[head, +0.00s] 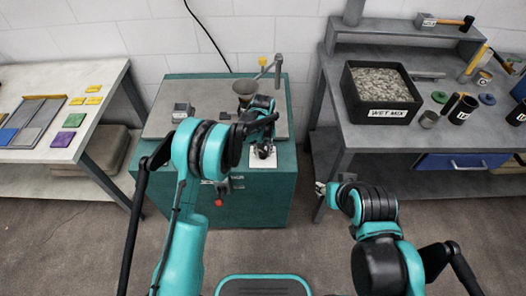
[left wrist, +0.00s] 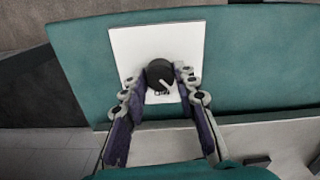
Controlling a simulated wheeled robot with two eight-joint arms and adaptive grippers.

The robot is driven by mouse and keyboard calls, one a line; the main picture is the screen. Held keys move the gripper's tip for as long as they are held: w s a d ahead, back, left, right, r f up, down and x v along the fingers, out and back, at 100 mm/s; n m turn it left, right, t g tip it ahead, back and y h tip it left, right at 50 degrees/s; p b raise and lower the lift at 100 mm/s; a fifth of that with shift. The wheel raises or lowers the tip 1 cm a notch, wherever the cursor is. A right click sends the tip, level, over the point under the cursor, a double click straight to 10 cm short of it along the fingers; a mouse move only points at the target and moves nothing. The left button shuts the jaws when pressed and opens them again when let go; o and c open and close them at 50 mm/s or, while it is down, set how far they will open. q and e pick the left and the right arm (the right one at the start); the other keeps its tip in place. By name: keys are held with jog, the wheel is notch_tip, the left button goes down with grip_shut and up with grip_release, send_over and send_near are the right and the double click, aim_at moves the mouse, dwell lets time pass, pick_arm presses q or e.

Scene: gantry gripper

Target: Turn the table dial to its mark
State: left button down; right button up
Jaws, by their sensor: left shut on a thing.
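The dial is a dark round knob (left wrist: 158,72) with a white pointer line, on a white plate (left wrist: 125,45) fixed to the teal cabinet. In the left wrist view the pointer slants toward the lower right. Small dark lettering shows just below the knob; I cannot make out a separate mark. My left gripper (left wrist: 162,74) has one finger on each side of the knob and is shut on it. In the head view my left gripper (head: 263,146) covers most of the dial, and the white plate (head: 257,163) shows under it. My right gripper (head: 321,188) is small and apart, right of the cabinet.
The teal cabinet (head: 262,205) carries a funnel (head: 245,88), a grey block (head: 182,112) and a red knob (head: 219,203) on its front. A workbench with a black WET MIX tray (head: 385,112) stands right. A table with coloured tiles (head: 62,139) stands left.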

aim_at(263, 153)
pick_arm(q)
jog(key=m, duration=0.4)
jog(key=shift+m, duration=2.2)
jog(key=c, duration=1.2)
grip_release()
notch_tip(263, 153, up, 12)
